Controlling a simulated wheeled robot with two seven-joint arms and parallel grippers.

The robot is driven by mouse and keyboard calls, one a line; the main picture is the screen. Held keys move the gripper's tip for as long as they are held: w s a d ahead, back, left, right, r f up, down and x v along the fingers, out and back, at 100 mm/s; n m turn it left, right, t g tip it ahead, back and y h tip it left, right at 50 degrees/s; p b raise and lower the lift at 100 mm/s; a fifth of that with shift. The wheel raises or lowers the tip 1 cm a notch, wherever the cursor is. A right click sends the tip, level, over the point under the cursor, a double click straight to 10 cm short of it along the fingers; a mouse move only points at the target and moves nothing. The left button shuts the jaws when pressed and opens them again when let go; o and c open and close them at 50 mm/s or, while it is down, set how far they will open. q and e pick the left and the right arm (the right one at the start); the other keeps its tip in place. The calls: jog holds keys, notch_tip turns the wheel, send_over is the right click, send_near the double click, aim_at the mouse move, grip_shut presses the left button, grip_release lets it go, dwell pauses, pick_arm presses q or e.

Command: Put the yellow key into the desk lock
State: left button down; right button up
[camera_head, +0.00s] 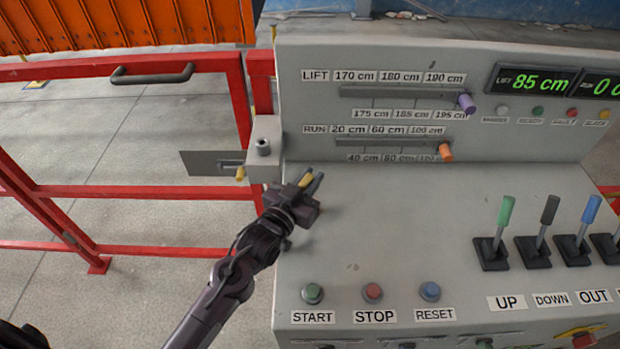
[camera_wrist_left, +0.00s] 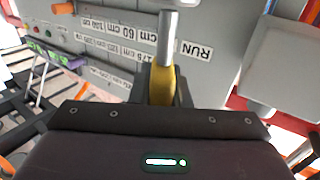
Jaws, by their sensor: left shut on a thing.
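My left gripper (camera_head: 310,183) is above the left part of the grey control desk, shut on the yellow key. In the wrist view the yellow key (camera_wrist_left: 161,86) stands between the fingers, its grey metal shaft pointing away from the gripper. In the head view only a small yellow part of it shows at the fingertips. A grey box with a round metal cylinder on top (camera_head: 263,148), which looks like the desk lock, sits at the desk's left edge, left of and beyond the gripper. The key is apart from it. My right gripper is not in view.
A grey plate (camera_head: 208,163) with a small yellow piece (camera_head: 240,174) extends left from the box. Red gate rails (camera_head: 130,67) stand at left. The slider panel (camera_head: 400,95) rises behind the gripper. Levers (camera_head: 502,225) stand at right. The desk middle is clear.

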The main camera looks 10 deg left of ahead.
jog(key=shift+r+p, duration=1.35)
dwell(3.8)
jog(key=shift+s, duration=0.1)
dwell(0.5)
